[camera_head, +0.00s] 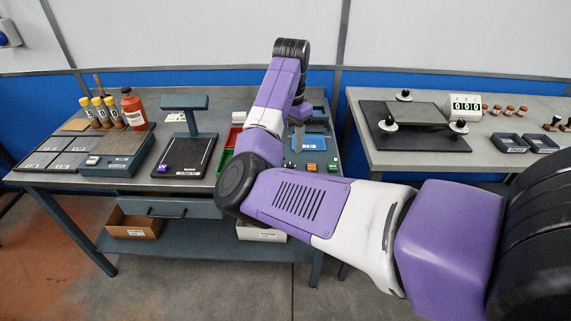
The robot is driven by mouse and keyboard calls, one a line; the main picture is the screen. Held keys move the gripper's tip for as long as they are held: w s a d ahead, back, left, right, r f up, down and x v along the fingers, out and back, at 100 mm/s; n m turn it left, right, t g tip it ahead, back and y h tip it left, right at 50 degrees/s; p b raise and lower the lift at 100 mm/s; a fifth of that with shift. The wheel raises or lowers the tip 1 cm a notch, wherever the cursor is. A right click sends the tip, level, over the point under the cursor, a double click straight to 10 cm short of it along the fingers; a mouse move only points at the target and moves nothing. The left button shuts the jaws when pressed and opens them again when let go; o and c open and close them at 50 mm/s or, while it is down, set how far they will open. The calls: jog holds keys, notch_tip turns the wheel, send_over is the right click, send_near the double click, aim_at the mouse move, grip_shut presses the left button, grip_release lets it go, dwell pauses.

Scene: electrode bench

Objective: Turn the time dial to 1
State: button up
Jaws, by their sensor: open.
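My arm reaches over the left bench, and my gripper (301,114) points down above a blue-grey control panel (296,161) at the bench's right end. The gripper is small and partly merged with the wrist in this view; it is open. I cannot tell whether the gripper touches anything.
Left of my arm stand a UV lamp stand (185,103), a slatted box (118,147), yellow-capped tubes (99,104), a red bottle (133,111) and flat labelled plates (50,155). Red and green bins (225,160) sit beside my forearm. A second bench (388,157) stands right, across a gap.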

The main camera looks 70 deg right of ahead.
aim_at(290, 164)
jog(key=shift+a+f, duration=0.15)
jog(key=shift+a, duration=0.2)
jog(key=shift+f, duration=3.8)
grip_shut()
